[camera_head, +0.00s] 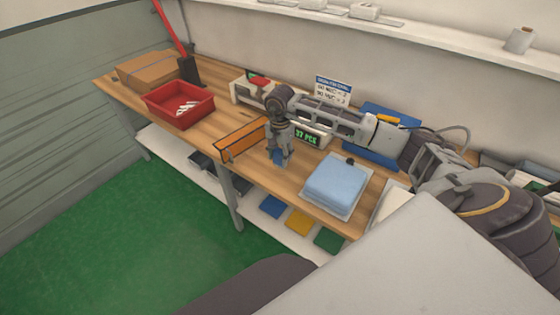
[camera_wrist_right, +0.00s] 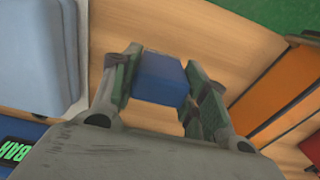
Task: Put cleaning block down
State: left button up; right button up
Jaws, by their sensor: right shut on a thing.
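My right gripper (camera_head: 279,157) is over the wooden table (camera_head: 213,123), pointing down. It is shut on a blue cleaning block (camera_wrist_right: 160,78), which sits between its two fingers in the right wrist view. In the head view only a small part of the block (camera_head: 277,156) shows below the fingers. The block is close to the tabletop; I cannot tell whether it touches. It is between the orange barrier (camera_head: 242,139) and the light blue mattress-like pad (camera_head: 336,183). My left gripper is not in view.
A red bin (camera_head: 179,104) with white items stands at the left, beside a cardboard box (camera_head: 147,70). A display (camera_head: 307,137) and a sign (camera_head: 332,91) stand behind the gripper. Coloured pads lie on the lower shelf (camera_head: 285,229). Bare wood shows around the block.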

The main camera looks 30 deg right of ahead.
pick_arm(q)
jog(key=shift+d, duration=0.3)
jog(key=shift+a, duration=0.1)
pick_arm(e)
jog(key=shift+f, duration=0.1)
